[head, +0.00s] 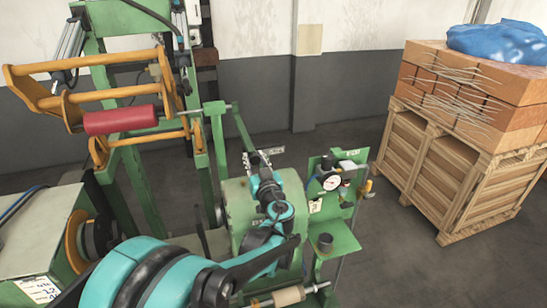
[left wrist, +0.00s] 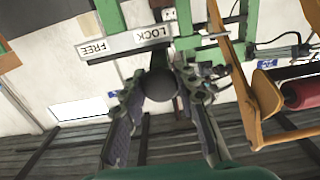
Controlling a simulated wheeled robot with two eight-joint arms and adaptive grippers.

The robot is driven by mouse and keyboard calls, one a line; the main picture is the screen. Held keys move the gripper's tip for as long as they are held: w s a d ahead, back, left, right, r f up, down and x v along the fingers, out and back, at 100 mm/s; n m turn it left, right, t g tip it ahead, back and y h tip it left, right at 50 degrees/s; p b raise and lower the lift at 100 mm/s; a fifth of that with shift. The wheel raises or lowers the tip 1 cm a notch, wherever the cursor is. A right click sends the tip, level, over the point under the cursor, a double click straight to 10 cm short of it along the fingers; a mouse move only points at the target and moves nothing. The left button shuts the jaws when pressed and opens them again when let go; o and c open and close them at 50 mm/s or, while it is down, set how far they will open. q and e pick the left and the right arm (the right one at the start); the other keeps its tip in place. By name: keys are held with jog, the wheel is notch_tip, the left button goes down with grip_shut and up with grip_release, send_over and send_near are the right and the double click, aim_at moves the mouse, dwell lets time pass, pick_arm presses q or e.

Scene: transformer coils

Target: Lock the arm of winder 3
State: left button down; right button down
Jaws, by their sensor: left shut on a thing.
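My left gripper (head: 262,162) is at the top of the green housing of the winder (head: 237,205). In the left wrist view its two fingers (left wrist: 160,90) are closed on a round black knob (left wrist: 161,85) from both sides. A white label plate (left wrist: 125,43) reading FREE and LOCK lies just behind the knob, and the knob appears nearer its LOCK end. The plate also shows in the head view (head: 270,151). The knob is hidden by my gripper in the head view. My right gripper is out of view.
An orange frame (head: 82,60) with a red roller (head: 120,120) stands at the left. A green panel with a gauge (head: 332,182) is close on the right of my gripper. A wooden crate (head: 445,165) carries orange blocks at the far right. Floor between is clear.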

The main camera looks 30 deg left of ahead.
pick_arm(q)
jog(key=shift+s+a, duration=0.3)
jog(key=shift+s, duration=0.05)
jog(key=shift+d, duration=0.1)
jog(key=c, duration=1.1)
grip_release()
jog(key=shift+s, duration=0.15)
jog(key=shift+s+d, duration=0.1)
jog(key=shift+d, duration=0.15)
jog(key=v, duration=1.1)
jog(key=shift+s, duration=0.3)
